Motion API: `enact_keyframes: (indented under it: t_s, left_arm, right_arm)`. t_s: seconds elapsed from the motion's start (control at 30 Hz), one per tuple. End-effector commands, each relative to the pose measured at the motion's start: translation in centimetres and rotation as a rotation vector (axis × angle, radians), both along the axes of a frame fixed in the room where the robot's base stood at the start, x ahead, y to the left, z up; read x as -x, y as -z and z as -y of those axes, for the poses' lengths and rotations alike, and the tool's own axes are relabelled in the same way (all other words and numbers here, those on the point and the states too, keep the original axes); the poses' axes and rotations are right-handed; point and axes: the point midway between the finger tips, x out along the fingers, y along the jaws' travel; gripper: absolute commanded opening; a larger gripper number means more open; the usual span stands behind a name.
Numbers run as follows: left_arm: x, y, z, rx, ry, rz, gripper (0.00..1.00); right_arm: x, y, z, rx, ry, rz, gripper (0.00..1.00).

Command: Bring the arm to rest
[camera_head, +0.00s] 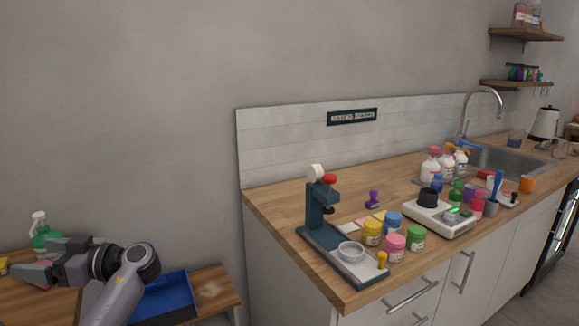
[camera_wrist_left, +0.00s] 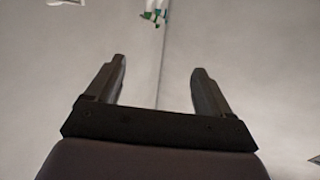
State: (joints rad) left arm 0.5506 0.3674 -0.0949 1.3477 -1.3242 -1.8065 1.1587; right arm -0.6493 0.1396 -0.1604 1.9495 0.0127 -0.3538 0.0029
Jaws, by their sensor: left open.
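My left gripper (camera_head: 44,262) is at the lower left of the head view, at the end of my grey arm. It points left, above a low wooden surface. In the left wrist view its two dark fingers (camera_wrist_left: 159,80) stand wide apart with nothing between them. Behind the gripper in the head view is a green spray bottle (camera_head: 41,232) with a white top, partly hidden by the fingers. Whether they touch cannot be told. My right gripper is not in view.
A blue tray (camera_head: 185,288) lies on the low wooden bench (camera_head: 214,291), close to my left arm. The wooden counter (camera_head: 280,215) at right carries a dark blue press (camera_head: 320,212), several colored jars, a white scale (camera_head: 425,214) and bottles. Bare wall fills the upper left.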

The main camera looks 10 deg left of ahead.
Motion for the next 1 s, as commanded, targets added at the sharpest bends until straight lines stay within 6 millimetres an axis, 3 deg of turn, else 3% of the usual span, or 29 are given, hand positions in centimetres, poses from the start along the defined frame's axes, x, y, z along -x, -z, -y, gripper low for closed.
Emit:
enact_keyframes:
  t_s: [0.03, 0.27, 0.43, 0.6, 0.73, 0.93, 0.97, 1.0]
  left_arm:
    - [-1.9, 1.2, 0.3, 0.063, 0.099, -0.063, 0.82]
    - [-9.6, 4.7, 1.0, 0.235, 0.522, -0.3, 0.82]
    - [-15.7, 6.8, 4.5, 0.279, 0.917, -0.427, 0.82]
    - [-20.5, 6.7, 9.6, 0.21, 1.294, -0.456, 0.82]
    - [-22.6, 5.3, 13.2, 0.104, 1.508, -0.414, 0.82]
    - [-23.8, 1.8, 17.1, -0.087, 1.708, -0.288, 0.82]
    - [-23.5, 2.6, 17.7, -0.09, 1.725, -0.286, 0.82]
    - [-22.6, 4.7, 18.4, -0.061, 1.736, -0.308, 0.82]
  right_arm:
    - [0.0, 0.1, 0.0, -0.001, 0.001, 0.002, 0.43]
    - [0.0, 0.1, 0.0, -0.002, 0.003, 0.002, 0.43]
    - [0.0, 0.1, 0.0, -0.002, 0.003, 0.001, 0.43]
    - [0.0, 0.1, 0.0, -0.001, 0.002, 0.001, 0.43]
    - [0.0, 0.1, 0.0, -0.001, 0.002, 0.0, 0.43]
    - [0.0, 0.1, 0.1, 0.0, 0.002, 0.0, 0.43]
    - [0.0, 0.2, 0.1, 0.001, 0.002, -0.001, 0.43]
    - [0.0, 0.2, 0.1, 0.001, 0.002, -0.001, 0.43]
